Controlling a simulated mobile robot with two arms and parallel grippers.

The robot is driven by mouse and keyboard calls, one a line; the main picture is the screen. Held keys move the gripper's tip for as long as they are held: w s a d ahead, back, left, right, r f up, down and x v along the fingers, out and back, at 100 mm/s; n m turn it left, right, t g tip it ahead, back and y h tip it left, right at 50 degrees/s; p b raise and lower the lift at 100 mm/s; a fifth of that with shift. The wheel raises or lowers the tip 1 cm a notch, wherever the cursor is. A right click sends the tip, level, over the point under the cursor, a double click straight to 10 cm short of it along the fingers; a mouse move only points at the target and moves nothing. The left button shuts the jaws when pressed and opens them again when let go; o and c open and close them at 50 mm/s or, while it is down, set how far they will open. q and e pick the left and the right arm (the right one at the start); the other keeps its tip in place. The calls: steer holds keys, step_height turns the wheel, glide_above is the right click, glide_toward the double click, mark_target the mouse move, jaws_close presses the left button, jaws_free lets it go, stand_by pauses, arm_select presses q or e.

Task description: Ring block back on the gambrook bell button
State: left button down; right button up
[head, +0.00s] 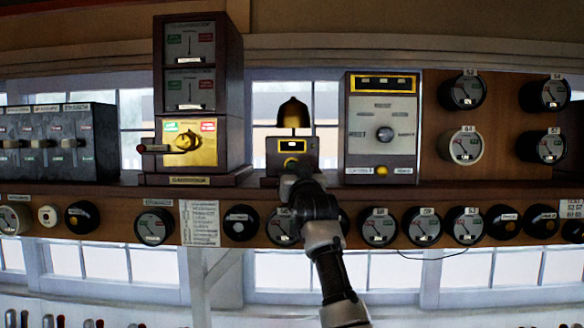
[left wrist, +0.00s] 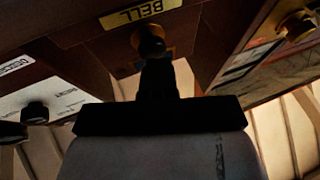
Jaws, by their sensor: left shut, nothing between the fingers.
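A wooden bell box (head: 311,148) with a dark dome bell (head: 293,113) on top stands mid-shelf in the head view. Its front has a yellow plate and a round brass button (head: 290,163). In the left wrist view the BELL plate (left wrist: 142,12) and the brass button (left wrist: 149,38) show at the top. My left gripper (head: 291,178) is just below the button in the head view. In the left wrist view its dark shut fingers (left wrist: 157,68) point at the button and overlap its lower edge. I cannot tell whether they touch it. My right gripper is not in view.
A tall block instrument (head: 228,90) with a yellow lower panel stands left of the bell box, and another instrument (head: 382,110) stands close on its right. The shelf (head: 400,192) runs beneath them, with several round dials along its front. Lever tops show at bottom left.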

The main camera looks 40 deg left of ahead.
arm_select(q)
steer(key=shift+s+d, duration=0.1)
steer(key=shift+s, duration=0.05)
stand_by(0.8)
stand_by(1.1)
